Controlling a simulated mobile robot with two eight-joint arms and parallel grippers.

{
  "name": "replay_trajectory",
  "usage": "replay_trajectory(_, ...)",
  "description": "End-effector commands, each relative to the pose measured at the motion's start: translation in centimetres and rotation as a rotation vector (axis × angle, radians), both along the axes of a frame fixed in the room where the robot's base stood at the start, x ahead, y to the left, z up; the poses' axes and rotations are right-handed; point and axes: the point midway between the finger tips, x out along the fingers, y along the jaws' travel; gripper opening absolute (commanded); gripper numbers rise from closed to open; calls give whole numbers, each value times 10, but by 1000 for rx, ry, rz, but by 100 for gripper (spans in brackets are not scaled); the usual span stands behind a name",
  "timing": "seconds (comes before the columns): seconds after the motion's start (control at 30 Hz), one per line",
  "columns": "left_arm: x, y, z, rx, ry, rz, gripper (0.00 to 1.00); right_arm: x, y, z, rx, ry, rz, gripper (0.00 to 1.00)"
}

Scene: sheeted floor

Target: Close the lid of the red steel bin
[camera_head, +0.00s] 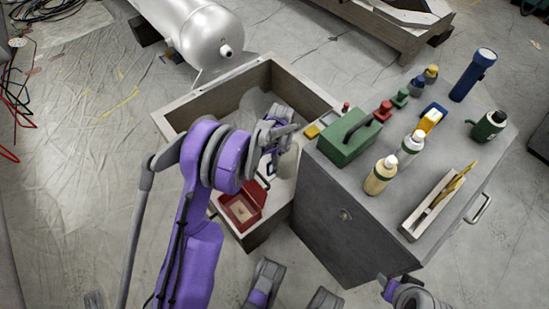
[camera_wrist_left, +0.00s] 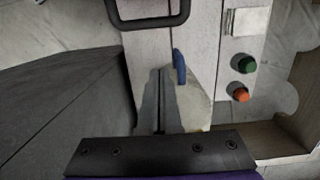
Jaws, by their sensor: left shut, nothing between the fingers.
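The red steel bin (camera_head: 240,212) sits low in the head view, at the near end of the wooden crate. It looks open, with a pale inside showing and a red panel raised at its back right side. My left gripper (camera_head: 275,150) is above and beyond the bin, apart from it, beside the grey cabinet. In the left wrist view its fingers (camera_wrist_left: 163,105) are together with nothing between them. The red bin cannot be made out in that view. Parts of my right arm seem to show at the bottom edge; its fingers are not clear.
The grey cabinet (camera_head: 345,230) stands close on the right, its top holding a green box (camera_head: 350,138), bottles, a blue flashlight (camera_head: 473,75) and a tray (camera_head: 432,205). The wooden crate (camera_head: 205,105) has raised walls. A silver tank (camera_head: 200,35) lies behind.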

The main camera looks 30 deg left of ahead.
Motion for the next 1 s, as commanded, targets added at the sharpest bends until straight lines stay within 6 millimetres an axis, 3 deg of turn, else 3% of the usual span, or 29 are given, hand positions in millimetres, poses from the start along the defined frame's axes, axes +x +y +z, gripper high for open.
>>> replay_trajectory(0.03, -1, 1, -15, 0, 0, 0, 0, 1, 0, -6, 0, 2, 0, 47)
replay_trajectory(0.27, -5, 2, -62, 0, -1, 0, 0, 3, 0, -19, 0, 5, 0, 47)
replay_trajectory(0.33, -18, 8, -51, 0, -1, 1, 0, 3, 0, -19, 0, 5, 0, 47)
replay_trajectory(0.53, -35, 15, -41, 0, -1, 2, 0, 3, 0, -21, 0, 6, 0, 47)
replay_trajectory(1.0, -39, 16, -38, -1, -3, 0, 0, 3, 0, -21, 0, 6, 0, 47)
